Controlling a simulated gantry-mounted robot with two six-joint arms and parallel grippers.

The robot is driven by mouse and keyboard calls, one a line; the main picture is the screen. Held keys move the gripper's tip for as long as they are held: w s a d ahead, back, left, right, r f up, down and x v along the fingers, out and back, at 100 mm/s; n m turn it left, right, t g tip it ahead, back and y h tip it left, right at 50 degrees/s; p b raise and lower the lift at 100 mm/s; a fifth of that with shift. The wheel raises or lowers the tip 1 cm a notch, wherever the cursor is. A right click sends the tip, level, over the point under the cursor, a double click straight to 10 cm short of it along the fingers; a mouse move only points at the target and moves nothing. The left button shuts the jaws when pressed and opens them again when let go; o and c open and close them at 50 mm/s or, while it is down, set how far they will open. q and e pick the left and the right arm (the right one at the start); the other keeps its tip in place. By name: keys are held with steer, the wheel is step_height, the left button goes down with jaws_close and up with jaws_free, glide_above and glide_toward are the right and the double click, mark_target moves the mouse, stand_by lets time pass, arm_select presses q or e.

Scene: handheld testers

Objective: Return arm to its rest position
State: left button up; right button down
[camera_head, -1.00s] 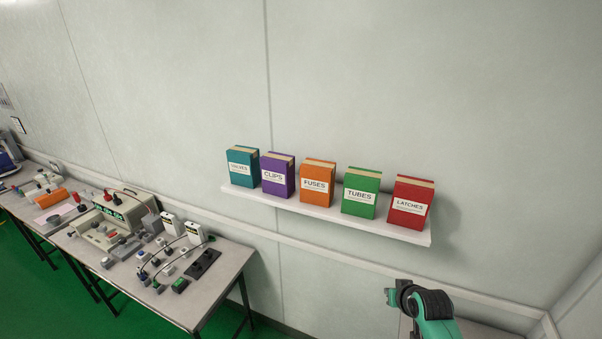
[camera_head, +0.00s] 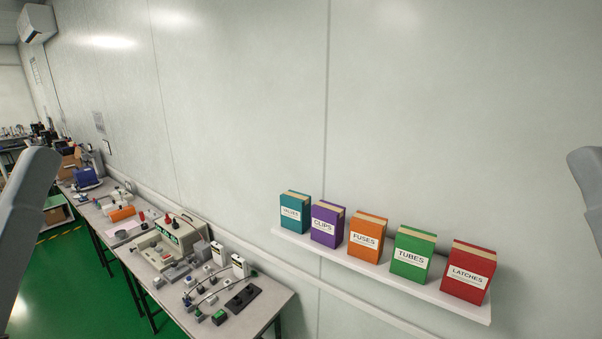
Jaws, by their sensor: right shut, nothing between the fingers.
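No gripper fingers show in the head view. A grey link of my left arm (camera_head: 25,215) rises along the left edge. A grey part of my right arm (camera_head: 590,185) pokes in at the right edge, with the rest cut off by the frame. Both arm parts are clear of the shelf and the bench, and nothing held is visible.
A white wall shelf (camera_head: 455,308) carries several upright boxes: teal (camera_head: 294,212), purple CLIPS (camera_head: 327,226), orange FUSES (camera_head: 367,240), green TUBES (camera_head: 411,256) and red LATCHES (camera_head: 468,275). A bench (camera_head: 262,317) with testers (camera_head: 170,243) stands lower left. The wall above is clear.

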step_height(320, 180, up, 18)
steer(key=p, duration=1.4)
steer(key=shift+w, duration=0.15)
steer(key=shift+f, duration=0.15)
